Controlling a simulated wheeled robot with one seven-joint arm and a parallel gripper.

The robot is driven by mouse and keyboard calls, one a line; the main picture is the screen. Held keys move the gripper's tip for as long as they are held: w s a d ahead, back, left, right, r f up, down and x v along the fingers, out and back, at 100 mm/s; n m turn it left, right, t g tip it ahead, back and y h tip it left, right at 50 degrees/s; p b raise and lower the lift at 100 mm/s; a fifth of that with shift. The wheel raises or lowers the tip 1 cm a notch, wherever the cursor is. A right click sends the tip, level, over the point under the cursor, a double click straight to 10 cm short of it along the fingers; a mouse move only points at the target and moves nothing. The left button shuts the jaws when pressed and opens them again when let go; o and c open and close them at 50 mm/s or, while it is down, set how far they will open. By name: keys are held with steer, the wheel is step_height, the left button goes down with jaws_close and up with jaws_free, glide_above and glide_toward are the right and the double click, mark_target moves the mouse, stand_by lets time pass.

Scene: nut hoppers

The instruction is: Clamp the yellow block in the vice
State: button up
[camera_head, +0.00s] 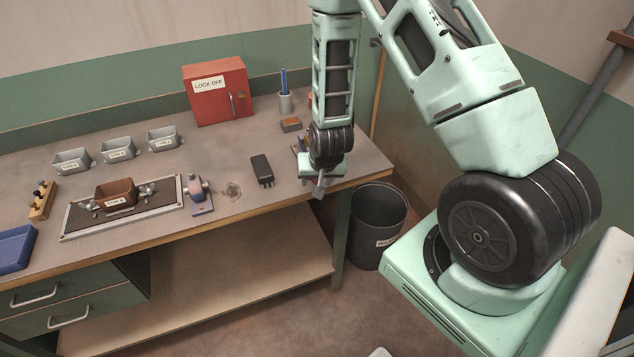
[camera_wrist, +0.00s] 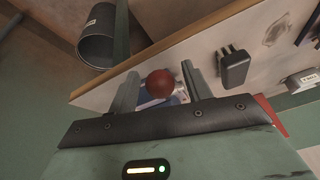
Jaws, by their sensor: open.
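My gripper (camera_head: 318,186) hangs over the right end of the bench, near the front edge. In the wrist view its two fingers (camera_wrist: 160,88) stand apart, with a dark red ball (camera_wrist: 160,83) seen between them. I cannot tell whether they touch it. Below the ball is a blue-grey fixture (camera_wrist: 176,98), probably the vice. In the head view a bluish part of it (camera_head: 297,145) shows beside my wrist, the rest hidden. Another blue-grey fixture (camera_head: 201,199) with a round knob stands mid-bench. I make out no yellow block in either view.
A black block (camera_head: 262,170) lies left of my gripper. A labelled brown bin (camera_head: 116,194) sits on a framed mat. A waste bin (camera_head: 377,225) stands beside the bench.

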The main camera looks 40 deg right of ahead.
jaws_close()
steer(key=shift+s+a+f+b, duration=0.1)
steer(key=shift+s+f+b, duration=0.1)
steer(key=shift+f+b, duration=0.5)
steer(key=shift+s+r, duration=0.1)
steer(key=shift+r, duration=0.1)
jaws_free()
steer(key=shift+r, duration=0.1)
